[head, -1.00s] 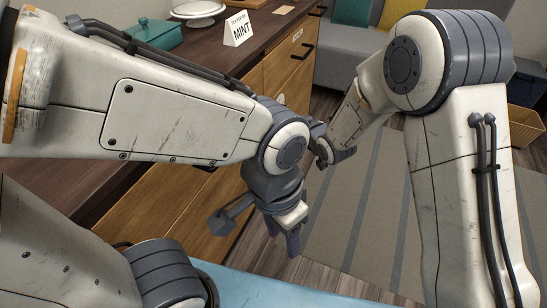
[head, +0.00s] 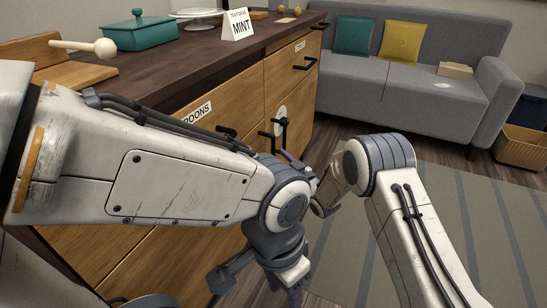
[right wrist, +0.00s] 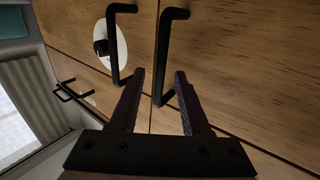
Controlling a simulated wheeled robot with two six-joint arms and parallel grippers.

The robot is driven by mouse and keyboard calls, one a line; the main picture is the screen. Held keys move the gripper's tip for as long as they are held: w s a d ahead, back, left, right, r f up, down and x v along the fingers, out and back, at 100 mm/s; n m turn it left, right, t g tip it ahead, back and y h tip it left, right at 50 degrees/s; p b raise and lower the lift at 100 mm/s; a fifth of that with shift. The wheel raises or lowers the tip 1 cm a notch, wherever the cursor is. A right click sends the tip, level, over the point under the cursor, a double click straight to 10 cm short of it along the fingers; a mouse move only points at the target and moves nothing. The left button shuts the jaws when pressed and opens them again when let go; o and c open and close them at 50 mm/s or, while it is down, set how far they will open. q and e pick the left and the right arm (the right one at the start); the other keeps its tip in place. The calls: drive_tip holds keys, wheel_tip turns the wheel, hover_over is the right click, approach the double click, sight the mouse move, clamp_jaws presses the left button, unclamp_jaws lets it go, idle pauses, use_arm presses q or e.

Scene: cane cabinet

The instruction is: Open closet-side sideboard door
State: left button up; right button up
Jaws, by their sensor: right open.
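The wooden sideboard (head: 190,220) stands on the left in the head view, and its doors look shut. In the right wrist view, two black bar handles flank a door seam: a left handle (right wrist: 115,45) beside a white oval plate, and a right handle (right wrist: 168,55). My right gripper (right wrist: 156,78) is open, and the lower end of the right handle shows between its fingertips; contact cannot be told. In the head view my right gripper (head: 288,158) is partly hidden behind my left arm, near the handles (head: 283,132). My left gripper (head: 294,292) hangs low, cut by the bottom edge.
A grey sofa (head: 400,85) and a basket (head: 522,148) are beyond. Rug-covered floor (head: 480,230) is clear on the right.

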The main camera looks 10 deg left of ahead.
sight(274, 153)
drive_tip(key=shift+b+x, duration=0.45)
drive_tip(key=shift+x, duration=1.25)
clamp_jaws()
